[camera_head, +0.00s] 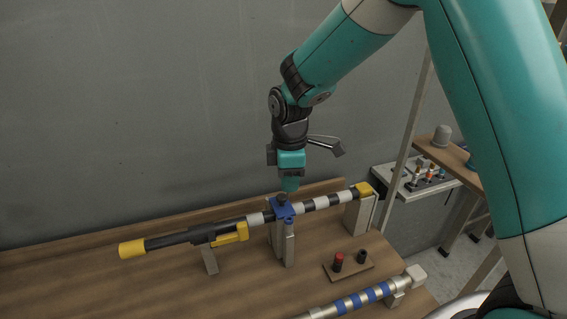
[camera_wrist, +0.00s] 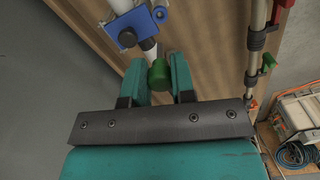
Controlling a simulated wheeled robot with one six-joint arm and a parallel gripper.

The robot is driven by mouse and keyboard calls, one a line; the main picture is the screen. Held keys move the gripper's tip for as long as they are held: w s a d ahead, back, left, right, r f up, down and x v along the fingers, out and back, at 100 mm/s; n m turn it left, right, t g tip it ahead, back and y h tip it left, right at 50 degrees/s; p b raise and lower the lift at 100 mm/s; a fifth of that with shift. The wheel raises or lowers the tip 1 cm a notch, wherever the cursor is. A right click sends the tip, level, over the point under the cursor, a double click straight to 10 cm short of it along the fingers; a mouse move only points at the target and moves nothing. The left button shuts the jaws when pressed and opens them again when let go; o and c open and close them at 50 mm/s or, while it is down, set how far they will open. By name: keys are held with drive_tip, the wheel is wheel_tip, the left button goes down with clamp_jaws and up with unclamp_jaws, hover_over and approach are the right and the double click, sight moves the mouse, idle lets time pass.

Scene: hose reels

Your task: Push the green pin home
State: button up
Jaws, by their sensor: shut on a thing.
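My gripper (camera_head: 290,186) points down over the banded pole (camera_head: 320,203) at its blue clamp (camera_head: 284,210). In the wrist view, my gripper's teal fingers (camera_wrist: 159,64) are closed on the green pin (camera_wrist: 158,75). The pin's rounded green end shows between them; its lower part is hidden. I cannot tell how deep the pin sits.
The pole rests on upright supports on a wooden bench (camera_head: 110,287). A small board (camera_head: 350,270) with a red knob (camera_head: 338,262) and a black knob (camera_head: 362,256) lies in front. A blue-banded pole (camera_head: 365,297) is nearer. A grey wall (camera_head: 130,100) stands behind.

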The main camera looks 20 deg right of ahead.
drive_tip(key=b, duration=0.4)
hover_over(290, 211)
drive_tip(key=s, duration=0.2)
drive_tip(key=shift+s+a+f, duration=0.1)
drive_tip(key=shift+a+f, duration=0.05)
drive_tip(key=shift+f, duration=0.8)
drive_tip(key=shift+s+a+f, duration=0.1)
drive_tip(key=shift+a+f, duration=0.05)
drive_tip(key=shift+f, duration=0.85)
drive_tip(key=shift+a+f, duration=0.15)
drive_tip(key=shift+f, duration=0.8)
drive_tip(key=shift+f+b, duration=1.35)
drive_tip(key=shift+f, duration=0.9)
drive_tip(key=o, duration=1)
drive_tip(key=shift+r, duration=0.1)
wheel_tip(290, 211, up, 17)
drive_tip(key=b, duration=0.3)
drive_tip(key=shift+r, duration=0.15)
drive_tip(key=s+a+f+m+y, duration=0.2)
drive_tip(key=s+m, duration=0.2)
drive_tip(key=s, duration=0.9)
drive_tip(key=s+a+f+m+y, duration=0.1)
drive_tip(key=s+a+m+y, duration=0.1)
drive_tip(key=s, duration=1.1)
drive_tip(key=shift+a+f+m, duration=0.35)
drive_tip(key=shift+a+m, duration=0.1)
drive_tip(key=shift+m, duration=0.55)
